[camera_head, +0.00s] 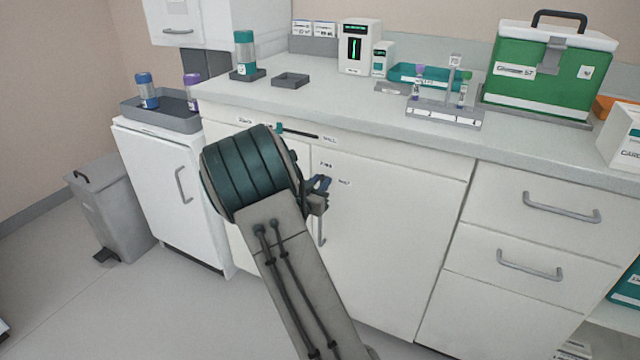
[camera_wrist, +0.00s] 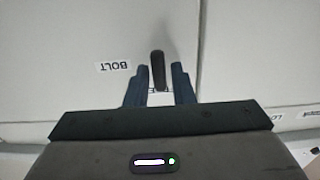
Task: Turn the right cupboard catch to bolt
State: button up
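The right cupboard catch is a dark, narrow lever (camera_wrist: 158,72) on the white cupboard front in the wrist view. It points up in that picture, between the two blue fingers of my gripper (camera_wrist: 160,80). The fingers stand apart on either side of it, with a small gap showing at each side. A BOLT label (camera_wrist: 115,66) is left of the catch, upside down. Another label is partly hidden between the fingers. In the head view my gripper (camera_head: 319,187) is at the cupboard door (camera_head: 390,230), hiding the catch; a BOLT label (camera_head: 344,182) shows just right of it.
A teal knob (camera_head: 279,128) with a dark bar sits on the panel above. A grey door pull (camera_head: 321,230) hangs below my gripper. The counter (camera_head: 350,109) above holds a green case (camera_head: 549,72) and a tube rack (camera_head: 445,114). Drawer handles (camera_head: 560,207) stick out at right.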

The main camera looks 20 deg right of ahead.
grip_shut()
jog(key=shift+r+n+p, duration=0.15)
jog(key=shift+n+p, duration=0.15)
jog(key=shift+p, duration=0.15)
jog(key=n+p, duration=0.2)
jog(key=p, duration=0.1)
jog(key=shift+w+a+r+n, duration=0.1)
jog(key=shift+n, duration=0.3)
jog(key=shift+w+a+f+n+p, duration=0.15)
jog(key=shift+n+p, duration=1.45)
jog(key=shift+n, duration=0.85)
jog(key=shift+s+d+f+n+p, duration=0.1)
jog(key=shift+n+p, duration=1.5)
jog(key=shift+n, duration=0.8)
jog(key=shift+w+a+f+n+p, duration=0.15)
jog(key=shift+n+p, duration=1.45)
jog(key=shift+n, duration=0.85)
